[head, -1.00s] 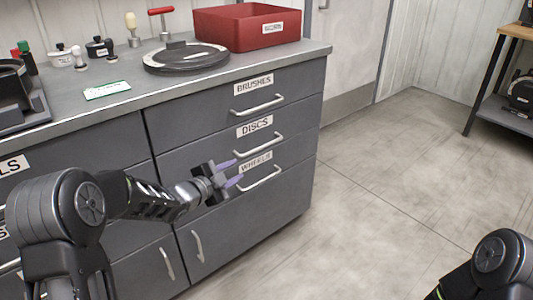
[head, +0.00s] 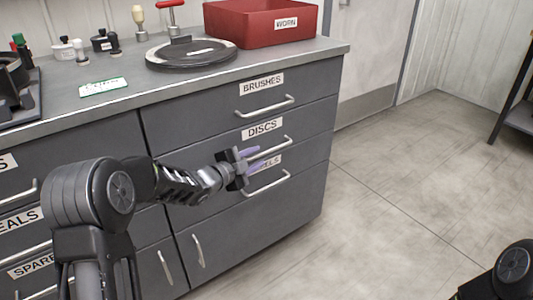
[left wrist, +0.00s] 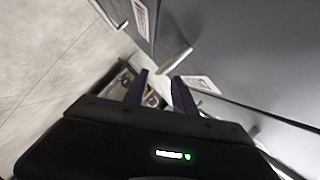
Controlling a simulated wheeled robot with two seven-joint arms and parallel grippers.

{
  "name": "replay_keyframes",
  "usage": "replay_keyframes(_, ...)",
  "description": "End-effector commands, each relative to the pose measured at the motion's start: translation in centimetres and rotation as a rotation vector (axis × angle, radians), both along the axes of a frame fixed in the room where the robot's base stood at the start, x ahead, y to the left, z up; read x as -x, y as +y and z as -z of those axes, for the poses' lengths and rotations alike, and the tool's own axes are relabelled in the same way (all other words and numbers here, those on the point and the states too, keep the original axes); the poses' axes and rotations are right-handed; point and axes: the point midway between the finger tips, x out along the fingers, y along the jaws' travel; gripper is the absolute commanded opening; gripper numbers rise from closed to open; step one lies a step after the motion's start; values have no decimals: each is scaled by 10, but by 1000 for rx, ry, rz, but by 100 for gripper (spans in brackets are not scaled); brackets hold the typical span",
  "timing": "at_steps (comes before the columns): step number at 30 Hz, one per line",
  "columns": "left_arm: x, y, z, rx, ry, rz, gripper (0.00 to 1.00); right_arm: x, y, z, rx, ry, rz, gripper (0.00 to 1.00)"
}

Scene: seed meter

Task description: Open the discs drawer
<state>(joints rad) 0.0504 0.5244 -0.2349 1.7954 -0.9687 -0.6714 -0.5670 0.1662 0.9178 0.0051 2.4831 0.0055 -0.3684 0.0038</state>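The discs drawer (head: 222,146) is the middle of three grey drawers in the right part of the cabinet. It looks shut flush with its neighbours. Its label reads DISCS (head: 262,129), and below it is a silver bar handle (head: 283,142). My left gripper (head: 260,157) is in front of the handle's left part and partly covers it and the label of the drawer below. Its two purple fingers are apart. In the left wrist view the fingers (left wrist: 160,92) are spread with no handle between them; a bar handle (left wrist: 175,60) lies just beyond their tips. My right gripper is out of view.
The brushes drawer (head: 210,116) is above, with its handle (head: 265,106); the lower drawer's handle (head: 267,183) is below. A red bin (head: 262,24) and a black round disc (head: 190,53) stand on the worktop. The floor (head: 400,190) to the right is clear.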

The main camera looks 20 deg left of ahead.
Motion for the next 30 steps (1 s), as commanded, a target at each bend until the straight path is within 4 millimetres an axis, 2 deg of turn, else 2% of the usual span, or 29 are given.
replay_keyframes(10, -47, -19, 12, 1, -1, 2, 33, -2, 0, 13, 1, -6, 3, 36)
replay_keyframes(14, -54, -22, 13, 1, -1, 0, 33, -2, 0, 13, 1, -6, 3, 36)
replay_keyframes(21, -55, -22, 13, 2, -1, 0, 33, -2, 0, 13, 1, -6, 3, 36)
replay_keyframes(30, -55, -21, 13, 1, -1, 0, 10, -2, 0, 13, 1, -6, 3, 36)
